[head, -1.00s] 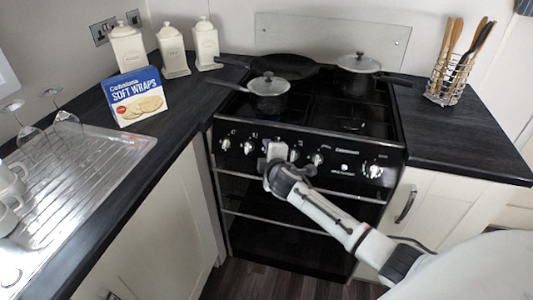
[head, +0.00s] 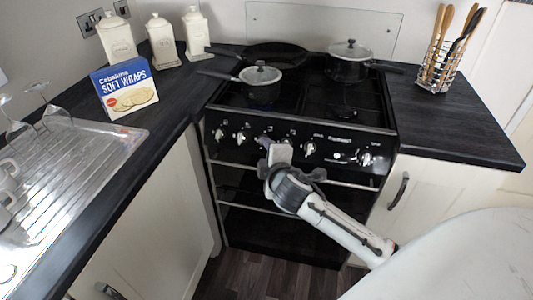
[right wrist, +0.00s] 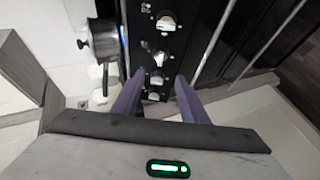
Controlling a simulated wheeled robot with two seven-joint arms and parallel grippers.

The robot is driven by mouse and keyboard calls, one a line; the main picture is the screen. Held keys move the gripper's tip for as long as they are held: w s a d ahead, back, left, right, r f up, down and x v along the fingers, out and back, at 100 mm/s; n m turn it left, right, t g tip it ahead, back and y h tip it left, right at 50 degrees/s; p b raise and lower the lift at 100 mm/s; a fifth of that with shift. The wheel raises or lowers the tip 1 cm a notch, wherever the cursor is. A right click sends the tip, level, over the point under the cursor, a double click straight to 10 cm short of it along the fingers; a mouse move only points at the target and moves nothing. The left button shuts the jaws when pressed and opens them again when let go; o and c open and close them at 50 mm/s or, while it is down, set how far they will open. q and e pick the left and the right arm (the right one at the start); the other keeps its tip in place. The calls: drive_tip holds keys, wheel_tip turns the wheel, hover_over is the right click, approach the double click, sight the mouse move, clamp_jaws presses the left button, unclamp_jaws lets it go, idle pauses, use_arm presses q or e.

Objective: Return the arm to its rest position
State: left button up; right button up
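My right arm reaches in from the lower right of the head view. Its gripper (head: 280,152) is in front of the black cooker's control panel (head: 325,148), near the row of knobs. In the right wrist view the two fingers of the gripper (right wrist: 156,84) stand apart with an empty gap between them. Several knobs (right wrist: 157,79) show beyond and between the fingers, and I see no contact with them. My left arm and gripper are not in view.
A lidded saucepan (head: 260,78) sits on the front left burner, with a faint blue glow beneath. A frying pan (head: 275,52) and a second lidded pot (head: 348,62) stand behind. Worktops flank the cooker; a wraps box (head: 126,92) and utensil holder (head: 438,70) stand on them.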

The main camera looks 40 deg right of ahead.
idle(0.5)
drive_tip(key=s+a+f+m+g+y, duration=0.1)
drive_tip(key=s+a+f+m+y, duration=0.1)
drive_tip(key=s+a+f, duration=0.4)
drive_tip(key=s+a+f+m+g+y, duration=0.1)
drive_tip(key=s+a+f+m+y, duration=0.2)
drive_tip(key=s, duration=0.9)
drive_tip(key=s+a+f+m+g+y, duration=0.1)
drive_tip(key=s+a+f+m, duration=0.3)
drive_tip(key=s+a+f, duration=0.5)
wheel_tip(320, 180, down, 2)
drive_tip(key=shift+s+a+f+m+g+y, duration=0.2)
drive_tip(key=shift+s+a+m+g+y, duration=0.15)
drive_tip(key=shift+a+y, duration=0.3)
drive_tip(key=shift+w+d, duration=0.1)
drive_tip(key=shift+d, duration=0.05)
drive_tip(key=shift+c, duration=1.1)
drive_tip(key=shift+d, duration=0.1)
